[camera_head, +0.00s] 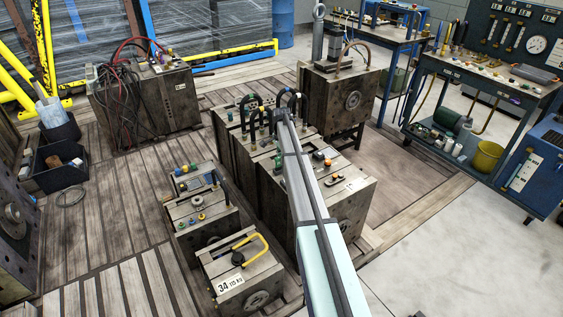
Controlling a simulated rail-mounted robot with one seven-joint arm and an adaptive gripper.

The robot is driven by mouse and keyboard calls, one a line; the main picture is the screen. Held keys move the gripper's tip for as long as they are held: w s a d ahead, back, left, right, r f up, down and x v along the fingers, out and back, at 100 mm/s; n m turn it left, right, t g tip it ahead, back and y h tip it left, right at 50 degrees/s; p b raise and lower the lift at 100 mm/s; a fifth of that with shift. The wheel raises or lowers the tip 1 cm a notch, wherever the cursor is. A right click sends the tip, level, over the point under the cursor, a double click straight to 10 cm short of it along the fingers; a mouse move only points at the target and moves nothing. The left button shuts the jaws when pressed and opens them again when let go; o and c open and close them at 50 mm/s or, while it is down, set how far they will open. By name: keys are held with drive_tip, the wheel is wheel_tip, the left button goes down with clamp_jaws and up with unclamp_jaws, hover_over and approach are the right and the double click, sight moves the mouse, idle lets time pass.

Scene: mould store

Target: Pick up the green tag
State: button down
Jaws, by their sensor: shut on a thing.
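My arm (308,190) reaches from the bottom edge up over the mould blocks in the middle, and its far end is small and dark near a black lifting ring. I cannot make out my gripper's fingers or anything between them; they may be hidden behind the arm. No green tag can be told for sure.
Wooden-looking mould blocks crowd around the arm; a lower one (236,272) with a yellow handle and a "34" label stands in front. A block with cables (150,95) is at the left. A tool trolley (485,80) stands at the right. The floor at lower right is clear.

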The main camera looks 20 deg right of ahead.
wheel_tip(320, 180, up, 18)
drive_tip(key=b, duration=0.1)
drive_tip(key=shift+b, duration=0.35)
drive_tip(key=shift+r, duration=0.1)
